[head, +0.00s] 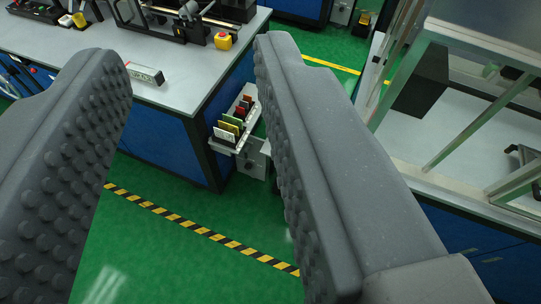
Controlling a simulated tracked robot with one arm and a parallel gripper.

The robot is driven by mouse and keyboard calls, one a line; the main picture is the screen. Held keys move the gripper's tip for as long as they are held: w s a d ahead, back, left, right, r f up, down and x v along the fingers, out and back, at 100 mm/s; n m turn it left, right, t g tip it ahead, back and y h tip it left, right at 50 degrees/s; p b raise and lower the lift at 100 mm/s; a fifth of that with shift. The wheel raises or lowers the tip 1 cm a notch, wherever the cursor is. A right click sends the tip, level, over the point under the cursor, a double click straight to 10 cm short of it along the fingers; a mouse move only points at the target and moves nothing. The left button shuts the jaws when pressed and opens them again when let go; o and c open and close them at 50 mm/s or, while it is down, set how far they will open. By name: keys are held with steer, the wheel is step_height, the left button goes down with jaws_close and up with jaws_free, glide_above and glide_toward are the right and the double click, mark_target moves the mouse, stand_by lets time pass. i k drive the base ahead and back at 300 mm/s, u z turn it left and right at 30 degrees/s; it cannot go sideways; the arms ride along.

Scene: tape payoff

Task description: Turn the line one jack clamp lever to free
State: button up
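My gripper (192,135) is open, with its two grey studded fingers wide apart and nothing between them. It is in the near foreground, above the green floor. I cannot pick out the line one jack clamp lever in the head view. A grey metal box (254,158) sits low at the end of the left bench, under a rack of coloured cards. Whether it belongs to a jack clamp cannot be told.
A blue-sided bench (185,85) with machines and a yellow-red button box (223,41) stands at left. The card rack (236,122) juts from its end. A framed glass enclosure (450,130) stands at right. Green floor (150,240) with a striped line (200,229) lies between.

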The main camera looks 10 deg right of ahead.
mark_target(247, 147)
steer(key=z, duration=0.1)
steer(key=i, duration=1)
steer(key=u, duration=0.05)
